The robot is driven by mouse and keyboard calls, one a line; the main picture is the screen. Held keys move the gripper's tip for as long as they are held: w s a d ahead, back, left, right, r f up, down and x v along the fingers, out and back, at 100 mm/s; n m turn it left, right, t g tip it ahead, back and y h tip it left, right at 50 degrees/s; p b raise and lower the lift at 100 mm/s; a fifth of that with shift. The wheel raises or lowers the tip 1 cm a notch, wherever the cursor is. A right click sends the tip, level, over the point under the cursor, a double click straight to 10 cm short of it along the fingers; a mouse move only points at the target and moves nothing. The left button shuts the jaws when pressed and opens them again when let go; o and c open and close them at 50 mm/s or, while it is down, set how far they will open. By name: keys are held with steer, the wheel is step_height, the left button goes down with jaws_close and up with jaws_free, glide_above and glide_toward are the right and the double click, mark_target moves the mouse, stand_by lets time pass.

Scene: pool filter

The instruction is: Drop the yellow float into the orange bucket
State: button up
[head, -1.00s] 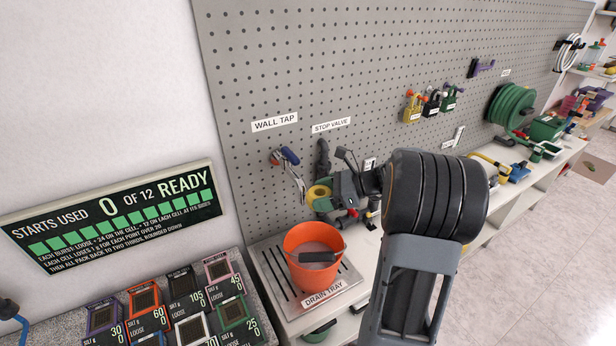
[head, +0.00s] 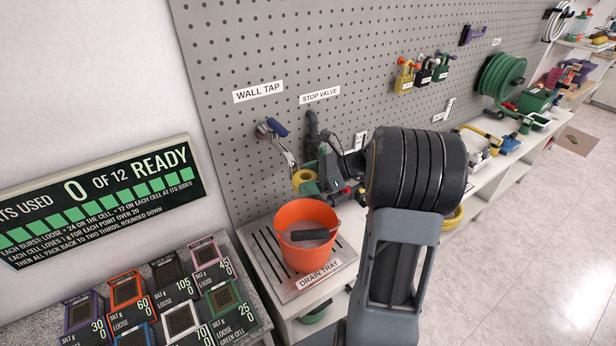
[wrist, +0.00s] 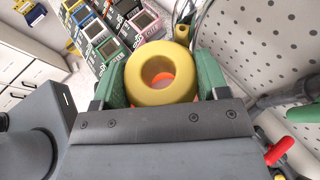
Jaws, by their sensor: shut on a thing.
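The yellow float (wrist: 160,72) is a thick ring held between the green fingers of my gripper (wrist: 160,78) in the wrist view. In the head view the float (head: 303,180) shows at the tip of my gripper (head: 311,180), beneath the wall tap and behind the bucket. The orange bucket (head: 306,262) stands upright on the drain tray (head: 262,254), with greyish contents and a dark handle grip (head: 310,234) at its rim. In the head view the float appears above and beyond the bucket's back rim. A bit of orange shows through the float's hole in the wrist view.
The wall tap (head: 273,134) juts from the pegboard (head: 300,50) above the float. A dark stop valve (head: 312,130) is to its right. Several silt cells (head: 170,305) stand left of the tray. A green hose reel (head: 500,80) is farther right.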

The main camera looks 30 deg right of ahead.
steer(key=o, duration=1)
steer(key=shift+d, duration=0.1)
steer(key=b+v, duration=0.1)
steer(key=v, duration=1.2)
steer(key=shift+s+d, duration=0.2)
steer(key=shift+s, duration=0.1)
